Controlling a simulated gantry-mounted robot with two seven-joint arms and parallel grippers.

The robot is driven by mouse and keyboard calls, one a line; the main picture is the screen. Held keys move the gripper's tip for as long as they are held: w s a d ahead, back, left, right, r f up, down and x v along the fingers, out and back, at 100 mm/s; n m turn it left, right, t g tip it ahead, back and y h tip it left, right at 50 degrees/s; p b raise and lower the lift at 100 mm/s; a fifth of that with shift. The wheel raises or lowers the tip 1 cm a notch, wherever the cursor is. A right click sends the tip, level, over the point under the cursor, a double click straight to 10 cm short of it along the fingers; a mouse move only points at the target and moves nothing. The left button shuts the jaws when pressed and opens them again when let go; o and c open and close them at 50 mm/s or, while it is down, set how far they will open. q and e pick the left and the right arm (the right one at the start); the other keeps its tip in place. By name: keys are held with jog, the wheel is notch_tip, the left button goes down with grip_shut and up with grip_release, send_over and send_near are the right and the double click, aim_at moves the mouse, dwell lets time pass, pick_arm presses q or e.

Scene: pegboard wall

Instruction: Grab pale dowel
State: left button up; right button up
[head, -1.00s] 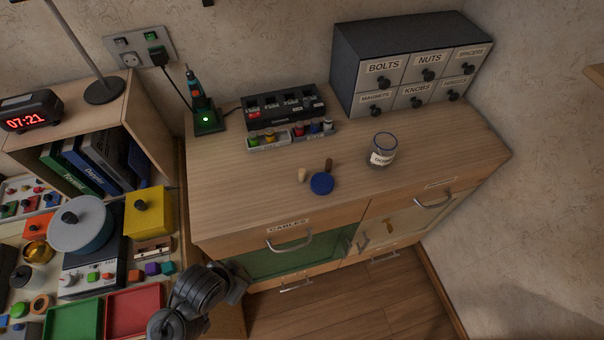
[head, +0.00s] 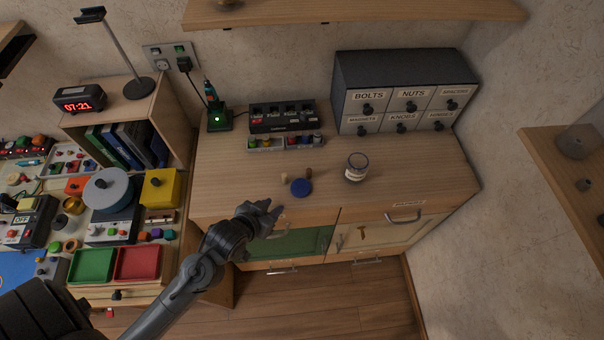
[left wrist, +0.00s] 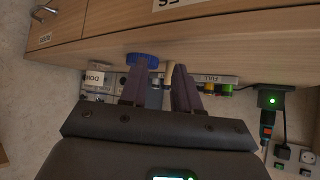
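The pale dowel (head: 284,179) stands on the wooden cabinet top, just left of a round blue cap (head: 301,187). A brown dowel (head: 309,172) is behind the cap. My left gripper (head: 273,207) is at the cabinet's front edge, a little short of the pale dowel. In the left wrist view my left gripper (left wrist: 160,69) is open. The pale dowel (left wrist: 169,73) shows in the gap between its fingers, nearer the right finger, and the blue cap (left wrist: 143,60) shows by the left fingertip. My right gripper is not in view.
A glass jar (head: 356,167) stands right of the dowels. Behind are a black rack (head: 282,116), a row of small coloured parts (head: 285,142) and a labelled drawer unit (head: 403,93). A green-lit tool stand (head: 220,121) is at back left. The cabinet top between is clear.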

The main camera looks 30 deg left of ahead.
aim_at(284, 176)
pick_arm(q)
jog(key=w+a+r+t, duration=0.1)
jog(key=w+a+r+t+p, duration=0.1)
jog(key=w+r, duration=0.1)
jog(key=shift+w+a+r+n+y, duration=0.15)
jog(key=shift+w+r+n+y, duration=0.05)
jog(key=shift+n+y, duration=0.1)
jog(key=x, duration=0.4)
jog(key=shift+w+a+r, duration=0.1)
jog(key=shift+w+a, duration=0.05)
jog(key=shift+w, duration=0.05)
jog(key=shift+x, duration=1)
jog(key=shift+b+x, duration=0.45)
jog(key=shift+x, duration=1.7)
jog(key=shift+s, duration=0.1)
jog(key=shift+c, duration=0.3)
grip_shut()
